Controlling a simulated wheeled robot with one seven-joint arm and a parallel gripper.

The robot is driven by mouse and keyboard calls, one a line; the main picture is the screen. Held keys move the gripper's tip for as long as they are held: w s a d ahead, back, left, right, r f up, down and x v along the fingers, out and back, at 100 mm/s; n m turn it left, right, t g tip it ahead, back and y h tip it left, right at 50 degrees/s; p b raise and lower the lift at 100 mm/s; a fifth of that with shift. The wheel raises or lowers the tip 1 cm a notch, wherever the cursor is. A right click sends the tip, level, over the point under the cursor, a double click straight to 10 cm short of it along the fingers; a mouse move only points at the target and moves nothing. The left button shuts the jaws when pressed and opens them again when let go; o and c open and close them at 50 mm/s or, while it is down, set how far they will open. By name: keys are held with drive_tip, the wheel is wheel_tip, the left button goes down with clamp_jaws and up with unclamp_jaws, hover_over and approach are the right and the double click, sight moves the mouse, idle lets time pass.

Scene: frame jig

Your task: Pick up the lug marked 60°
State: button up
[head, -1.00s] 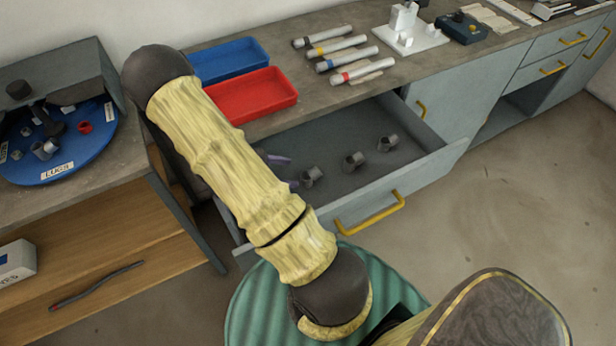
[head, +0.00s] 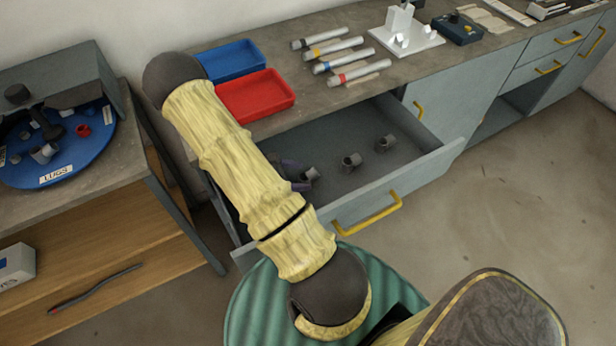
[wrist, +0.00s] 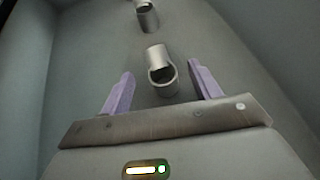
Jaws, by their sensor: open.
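Several grey metal lugs lie in the open drawer (head: 330,205). In the head view the nearest lug to my gripper (head: 309,176) is partly hidden by the gripper; a middle lug (head: 351,161) and a right lug (head: 385,143) lie beyond it. No angle mark is readable on any of them. In the wrist view my gripper (wrist: 160,85) is open, with its two purple fingers on either side of the near lug (wrist: 160,72), apart from it. Another lug (wrist: 147,17) shows farther off at the top. My arm hides the drawer's left part in the head view.
The drawer front with its yellow handle (head: 367,214) and the side walls surround the lugs. Above are a red tray (head: 255,97), a blue tray (head: 230,60) and several tubes (head: 340,54). A blue turntable labelled LUGS (head: 85,150) stands at left.

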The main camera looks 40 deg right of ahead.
sight(309, 178)
drive_tip(key=x, duration=0.2)
drive_tip(key=shift+d+f, duration=0.1)
drive_tip(key=shift+d, duration=0.15)
drive_tip(key=shift+a, duration=0.1)
drive_tip(key=shift+s, duration=0.1)
drive_tip(key=shift+c, duration=0.4)
drive_tip(key=c, duration=1.1)
